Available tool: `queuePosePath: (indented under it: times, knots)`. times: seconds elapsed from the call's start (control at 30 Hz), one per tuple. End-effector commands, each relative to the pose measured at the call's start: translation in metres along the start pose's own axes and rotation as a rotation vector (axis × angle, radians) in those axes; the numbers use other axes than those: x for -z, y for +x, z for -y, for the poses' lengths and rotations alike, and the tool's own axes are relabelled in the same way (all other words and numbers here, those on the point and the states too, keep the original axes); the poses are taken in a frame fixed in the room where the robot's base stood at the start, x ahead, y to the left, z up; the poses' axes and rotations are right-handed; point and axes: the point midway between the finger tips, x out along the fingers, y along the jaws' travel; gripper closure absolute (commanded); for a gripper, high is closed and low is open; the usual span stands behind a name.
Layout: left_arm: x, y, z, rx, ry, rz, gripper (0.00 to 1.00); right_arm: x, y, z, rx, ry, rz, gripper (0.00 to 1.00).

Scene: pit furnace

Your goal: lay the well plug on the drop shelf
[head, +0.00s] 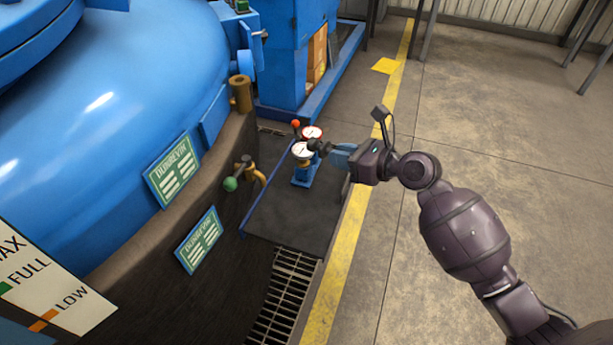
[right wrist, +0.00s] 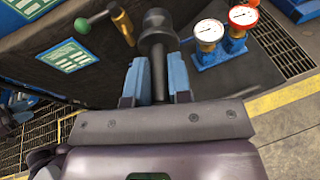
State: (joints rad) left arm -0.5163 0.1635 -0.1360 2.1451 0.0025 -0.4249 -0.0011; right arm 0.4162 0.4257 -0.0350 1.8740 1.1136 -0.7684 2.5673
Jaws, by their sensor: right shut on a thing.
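The well plug (head: 318,146) is black, with a thick stepped head and a thin stem. My right gripper (head: 335,150) is shut on it. In the right wrist view the plug (right wrist: 158,28) points away from me, its stem between the blue fingers of my right gripper (right wrist: 155,85). The dark flat shelf (head: 285,215), which I take for the drop shelf, lies below and left of the gripper. It also shows in the right wrist view (right wrist: 255,75). The plug appears above the shelf; the gap is hard to judge. My left gripper is not in view.
A blue gauge block (head: 305,176) with a white dial and a red-rimmed dial stands on the shelf, close to the plug. A green-knobbed valve (head: 231,184) juts from the dark wall at left. A floor grate (head: 283,300) lies in front. The shelf's near part is bare.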

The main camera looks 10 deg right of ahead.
Motion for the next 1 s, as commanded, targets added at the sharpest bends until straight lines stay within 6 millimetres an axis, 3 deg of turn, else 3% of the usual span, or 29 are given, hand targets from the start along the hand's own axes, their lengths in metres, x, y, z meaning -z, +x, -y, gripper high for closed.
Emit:
queuePosePath:
  times: [0.03,0.1,0.27,0.37,0.6,1.0]
  knots:
    - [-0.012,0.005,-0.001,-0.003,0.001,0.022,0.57,0.014,0.016,0.007,0.007,0.018,-0.002,1.0]
    - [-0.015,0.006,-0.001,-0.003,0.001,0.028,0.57,0.014,0.028,0.015,0.02,0.026,0.009,1.0]
    - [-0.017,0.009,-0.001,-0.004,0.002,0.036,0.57,0.015,0.043,0.024,0.035,0.035,0.023,1.0]
    - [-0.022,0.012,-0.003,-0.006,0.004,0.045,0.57,0.024,0.048,0.027,0.038,0.038,0.023,1.0]
    - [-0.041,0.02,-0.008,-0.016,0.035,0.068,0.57,0.079,0.062,0.03,0.036,0.045,0.014,1.0]
    - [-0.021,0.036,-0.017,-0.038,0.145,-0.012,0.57,0.155,0.084,0.037,0.036,0.042,0.016,1.0]
